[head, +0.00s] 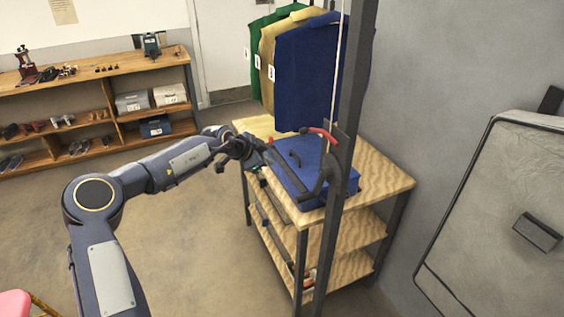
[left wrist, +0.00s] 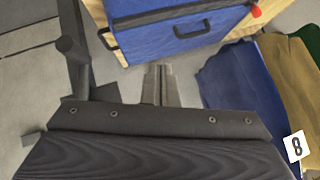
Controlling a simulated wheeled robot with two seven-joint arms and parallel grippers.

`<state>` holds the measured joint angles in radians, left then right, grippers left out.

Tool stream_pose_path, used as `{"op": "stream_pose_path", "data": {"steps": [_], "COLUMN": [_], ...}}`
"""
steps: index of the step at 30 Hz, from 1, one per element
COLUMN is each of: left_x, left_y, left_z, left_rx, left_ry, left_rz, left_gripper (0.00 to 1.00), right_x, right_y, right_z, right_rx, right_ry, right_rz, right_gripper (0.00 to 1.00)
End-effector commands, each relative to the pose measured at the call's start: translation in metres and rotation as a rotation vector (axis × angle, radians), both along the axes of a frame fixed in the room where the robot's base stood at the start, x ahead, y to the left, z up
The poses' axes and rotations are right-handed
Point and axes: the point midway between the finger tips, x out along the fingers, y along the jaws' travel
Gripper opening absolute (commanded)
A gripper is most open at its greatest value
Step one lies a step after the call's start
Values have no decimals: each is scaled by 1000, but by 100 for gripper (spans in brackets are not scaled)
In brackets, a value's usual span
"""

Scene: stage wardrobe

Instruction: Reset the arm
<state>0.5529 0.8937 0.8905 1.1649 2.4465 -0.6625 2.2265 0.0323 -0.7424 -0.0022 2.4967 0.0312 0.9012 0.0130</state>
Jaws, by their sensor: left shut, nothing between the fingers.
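My left arm reaches in from the left in the head view. Its gripper (head: 258,158) is at the left edge of the wooden table, beside the blue case (head: 305,165). In the left wrist view the two fingers (left wrist: 160,80) are together with nothing between them. The blue case (left wrist: 175,38), with a dark strip and handle, lies beyond the fingertips there. Whether the gripper touches the case or table is unclear. My right gripper is in neither view.
A dark upright post (head: 340,185) stands before the table (head: 385,185). Blue (head: 308,75), tan and green garments hang behind it; the blue garment (left wrist: 240,85) also shows in the wrist view. A wooden shelf (head: 95,78) stands at back left. Open floor (head: 200,240) lies between.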

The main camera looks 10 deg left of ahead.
Motion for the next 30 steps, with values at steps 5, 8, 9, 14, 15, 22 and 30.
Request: {"op": "stream_pose_path", "data": {"steps": [5,8,9,14,15,22,30], "left_x": [-4,-16,-25,-91,-113,-267,-418], "left_y": [6,5,1,-31,-40,-67,-38], "left_z": [40,91,114,184,192,158,52], "left_rx": [336,784,994,1816,2006,-1829,-904], "left_ry": [-227,-501,-620,-1031,-1114,968,674], "left_rz": [-145,-356,-464,-959,-1099,1328,1046], "left_gripper": [0,0,0,0,0,0,0], "right_x": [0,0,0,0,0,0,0], "right_y": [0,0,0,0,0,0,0], "right_z": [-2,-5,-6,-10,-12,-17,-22], "right_rx": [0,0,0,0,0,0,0], "right_ry": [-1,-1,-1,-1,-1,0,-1], "right_rz": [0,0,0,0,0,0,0], "right_gripper": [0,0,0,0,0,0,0]}}
